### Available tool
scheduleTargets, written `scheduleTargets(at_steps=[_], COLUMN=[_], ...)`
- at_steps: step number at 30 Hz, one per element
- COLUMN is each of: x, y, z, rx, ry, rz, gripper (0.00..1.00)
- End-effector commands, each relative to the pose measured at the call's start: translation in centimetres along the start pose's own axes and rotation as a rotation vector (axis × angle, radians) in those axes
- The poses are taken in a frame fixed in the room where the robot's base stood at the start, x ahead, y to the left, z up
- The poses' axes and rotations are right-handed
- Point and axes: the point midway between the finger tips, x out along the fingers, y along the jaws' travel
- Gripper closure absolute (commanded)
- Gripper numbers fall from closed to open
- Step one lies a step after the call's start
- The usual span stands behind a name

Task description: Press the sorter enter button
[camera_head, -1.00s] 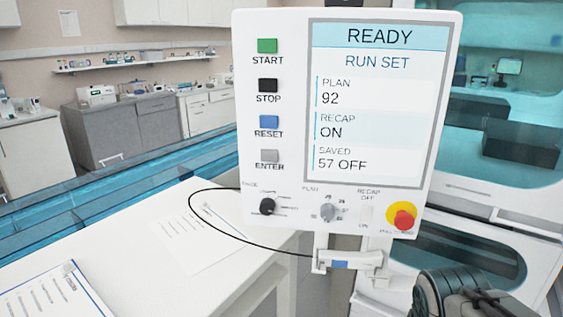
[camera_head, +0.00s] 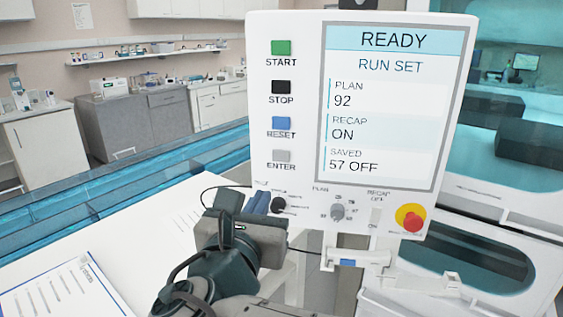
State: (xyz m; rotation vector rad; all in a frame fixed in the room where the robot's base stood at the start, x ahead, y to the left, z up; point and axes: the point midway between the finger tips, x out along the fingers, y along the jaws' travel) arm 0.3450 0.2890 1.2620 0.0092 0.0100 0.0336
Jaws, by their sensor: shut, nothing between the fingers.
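The grey ENTER button (camera_head: 281,156) is the lowest of a column of buttons on the left side of the white control panel (camera_head: 300,60). It is uncovered and its label shows below it. The panel's screen (camera_head: 388,110) reads READY, RUN SET, PLAN 92, RECAP ON and SAVED 57 OFF. My gripper (camera_head: 258,203) is shut and empty. In the picture its fingertips lie below and a little left of the ENTER button, near the left knob. They are apart from the button in the picture; their distance from the panel's face is hard to tell.
The green START (camera_head: 281,48), black STOP (camera_head: 281,87) and blue RESET (camera_head: 281,124) buttons sit above ENTER. Below are a black knob (camera_head: 278,204), a grey knob (camera_head: 338,212) and a red stop button (camera_head: 411,218). A white table (camera_head: 140,235) with papers stands at left.

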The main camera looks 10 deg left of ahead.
Motion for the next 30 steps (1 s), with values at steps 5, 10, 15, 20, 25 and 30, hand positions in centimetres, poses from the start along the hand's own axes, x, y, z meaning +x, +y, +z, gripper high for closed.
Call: scheduleTargets(at_steps=[5,10,15,20,25,30], x=[-0.2,-0.2,0.8,3.5,7.2,10.6], y=[0.4,0.4,0.3,0.3,0.4,0.4], z=[0.3,0.2,0.3,0.4,0.5,0.5], rx=[-0.013,-0.012,-0.012,-0.011,-0.012,-0.011], ry=[-0.012,-0.011,-0.011,-0.009,-0.009,-0.008], rz=[0.013,0.011,0.009,0.006,0.008,0.008], gripper=[1.00,1.00,1.00,1.00,1.00,1.00])
